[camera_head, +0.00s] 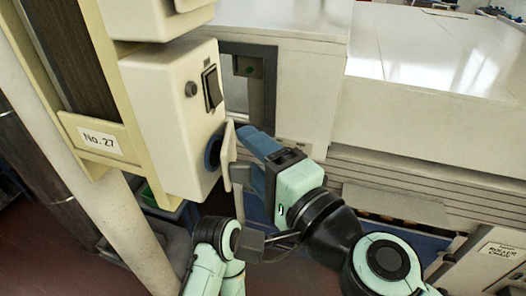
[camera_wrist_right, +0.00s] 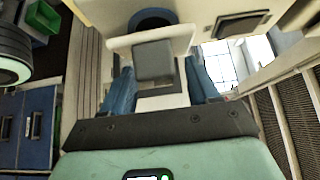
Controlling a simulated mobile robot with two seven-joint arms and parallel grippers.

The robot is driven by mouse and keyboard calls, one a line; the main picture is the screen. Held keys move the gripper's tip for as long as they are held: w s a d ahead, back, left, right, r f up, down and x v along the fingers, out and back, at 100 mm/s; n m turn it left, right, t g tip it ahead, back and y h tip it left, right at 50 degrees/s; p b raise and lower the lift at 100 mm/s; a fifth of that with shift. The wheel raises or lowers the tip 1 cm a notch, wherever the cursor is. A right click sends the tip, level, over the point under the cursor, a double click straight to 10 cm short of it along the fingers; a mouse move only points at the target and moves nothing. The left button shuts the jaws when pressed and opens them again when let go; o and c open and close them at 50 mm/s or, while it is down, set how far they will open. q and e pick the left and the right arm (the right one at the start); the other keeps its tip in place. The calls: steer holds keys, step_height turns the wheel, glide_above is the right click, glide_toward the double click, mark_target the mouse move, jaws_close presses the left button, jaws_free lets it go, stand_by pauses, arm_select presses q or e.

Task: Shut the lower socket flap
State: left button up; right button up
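The cream socket flap (camera_head: 229,146) stands out from the front of a cream box (camera_head: 165,110), beside a dark blue round socket (camera_head: 213,152). The flap is open. In the right wrist view the flap (camera_wrist_right: 122,43) is a pale plate with a grey block (camera_wrist_right: 153,62) on it, and part of the blue socket ring (camera_wrist_right: 152,17) shows behind. My right gripper (camera_head: 249,158) has its blue fingers spread close to the flap. In the wrist view the fingers (camera_wrist_right: 158,72) lie either side of the grey block, apart from it; contact with the plate cannot be told. My left gripper is not seen.
The box carries a black rocker switch (camera_head: 212,87) and a round knob (camera_head: 191,89). It is mounted on a cream post with a "No. 27" label (camera_head: 98,141). A large white machine (camera_head: 420,110) stands behind and right of my right gripper. A green bin (camera_wrist_right: 42,20) shows at left.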

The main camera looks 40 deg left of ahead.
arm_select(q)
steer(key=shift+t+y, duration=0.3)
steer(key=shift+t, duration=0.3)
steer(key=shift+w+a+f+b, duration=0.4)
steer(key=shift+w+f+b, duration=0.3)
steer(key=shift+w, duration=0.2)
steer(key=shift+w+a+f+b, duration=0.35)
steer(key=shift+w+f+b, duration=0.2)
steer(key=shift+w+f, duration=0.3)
arm_select(e)
steer(key=v, duration=1.3)
steer(key=shift+d, duration=0.25)
steer(key=shift+w, duration=0.1)
